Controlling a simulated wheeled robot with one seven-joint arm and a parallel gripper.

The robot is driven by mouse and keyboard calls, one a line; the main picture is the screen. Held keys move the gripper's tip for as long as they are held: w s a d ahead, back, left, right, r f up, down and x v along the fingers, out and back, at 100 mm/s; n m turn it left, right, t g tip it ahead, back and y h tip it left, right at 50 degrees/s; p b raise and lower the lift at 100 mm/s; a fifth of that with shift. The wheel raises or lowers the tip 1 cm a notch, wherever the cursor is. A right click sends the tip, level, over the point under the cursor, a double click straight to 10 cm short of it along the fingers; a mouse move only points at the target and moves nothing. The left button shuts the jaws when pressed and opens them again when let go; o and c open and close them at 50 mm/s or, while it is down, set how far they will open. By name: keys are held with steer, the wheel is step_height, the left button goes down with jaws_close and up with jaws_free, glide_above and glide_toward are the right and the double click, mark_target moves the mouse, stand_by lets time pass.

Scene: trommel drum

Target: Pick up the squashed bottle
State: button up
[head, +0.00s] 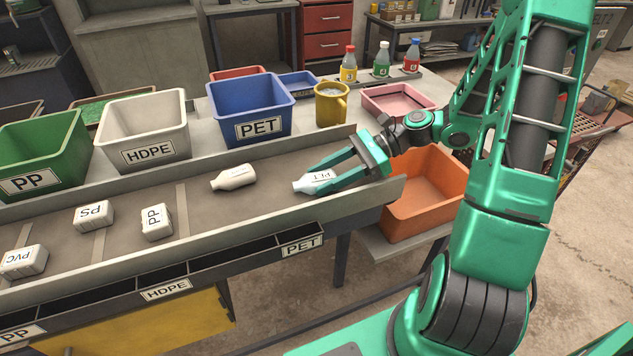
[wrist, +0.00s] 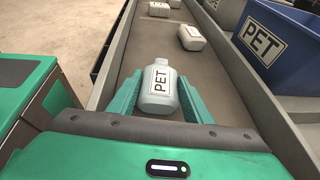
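A pale blue-white bottle marked PET (head: 304,183) lies on the conveyor belt near its right end. It seems to be the squashed bottle, though its flattening is hard to judge. My gripper (head: 315,181) reaches down from the right, with one green finger on each side of it. In the wrist view the bottle (wrist: 160,85) lies lengthwise between the fingers (wrist: 160,80), its neck pointing away from me. The fingers look open, with narrow gaps beside the bottle; any light contact cannot be told.
A cream bottle (head: 233,177) lies left of my gripper. Blocks marked PP (head: 156,222), PS (head: 93,217) and PVC (head: 23,261) lie farther left. A blue PET bin (head: 250,107) and yellow mug (head: 331,106) stand behind the belt. An orange bin (head: 424,195) sits off its right end.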

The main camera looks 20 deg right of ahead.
mark_target(323, 177)
steer(key=shift+r, duration=0.15)
steer(key=shift+c, duration=0.6)
steer(key=shift+r, duration=0.3)
steer(key=r, duration=0.3)
steer(key=shift+s+a+r, duration=0.1)
steer(key=shift+a+r, duration=0.2)
steer(key=shift+r, duration=0.05)
steer(key=s+a+r, duration=0.3)
steer(key=a+r, duration=0.3)
steer(key=a, duration=0.4)
steer(key=shift+a+r, duration=0.2)
steer(key=shift+a, duration=0.15)
